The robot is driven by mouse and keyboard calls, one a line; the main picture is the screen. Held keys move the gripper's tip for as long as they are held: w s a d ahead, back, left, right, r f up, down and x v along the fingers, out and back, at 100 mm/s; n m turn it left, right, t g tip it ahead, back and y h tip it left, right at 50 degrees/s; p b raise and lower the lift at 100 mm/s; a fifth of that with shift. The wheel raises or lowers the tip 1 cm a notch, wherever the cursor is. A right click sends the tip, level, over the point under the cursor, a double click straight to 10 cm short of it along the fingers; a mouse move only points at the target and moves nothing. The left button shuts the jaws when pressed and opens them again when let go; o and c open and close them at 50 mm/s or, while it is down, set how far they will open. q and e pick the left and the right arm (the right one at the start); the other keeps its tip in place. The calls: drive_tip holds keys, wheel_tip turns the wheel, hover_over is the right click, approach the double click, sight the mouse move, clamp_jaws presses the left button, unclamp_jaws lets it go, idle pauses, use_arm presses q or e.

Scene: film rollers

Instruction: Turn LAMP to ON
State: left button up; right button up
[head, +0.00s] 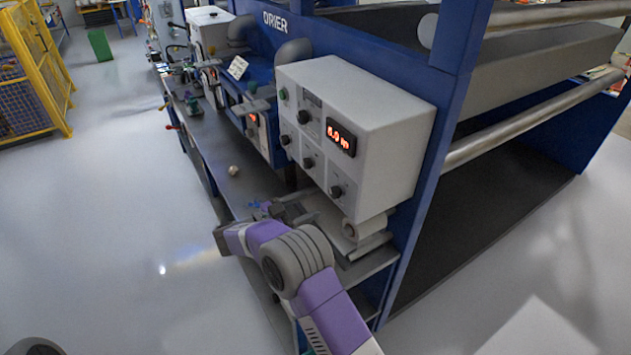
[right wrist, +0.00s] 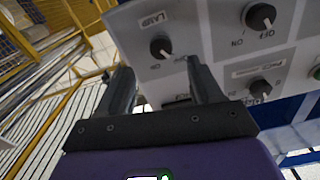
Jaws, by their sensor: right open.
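The LAMP knob (right wrist: 161,47) is a small black rotary knob on the light grey panel face (right wrist: 205,48), beside a white LAMP label (right wrist: 153,19). I cannot make out its pointer direction. In the right wrist view my right gripper (right wrist: 160,82) is open, its two dark fingers reaching toward the panel on either side of the space below the knob, with nothing between them. In the head view the right gripper (head: 283,208) is in front of the lower part of the control box (head: 385,135), apart from the knobs. My left gripper is not in view.
Other black knobs (right wrist: 260,16) sit close by on the panel, one by a second label (right wrist: 260,88). A red digital display (head: 341,137) is on the box. A dark bench (head: 228,185) runs along the blue dryer frame (head: 440,85). Open floor (head: 110,200) lies left.

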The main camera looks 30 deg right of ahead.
sight(331, 195)
drive_tip(key=d, duration=0.3)
drive_tip(key=d+p, duration=0.1)
drive_tip(key=d, duration=0.2)
drive_tip(key=shift+w+d+r, duration=0.15)
drive_tip(key=shift+w+d, duration=0.05)
drive_tip(key=shift+d, duration=0.05)
drive_tip(key=shift+w+d, duration=0.15)
drive_tip(key=shift+d, duration=0.3)
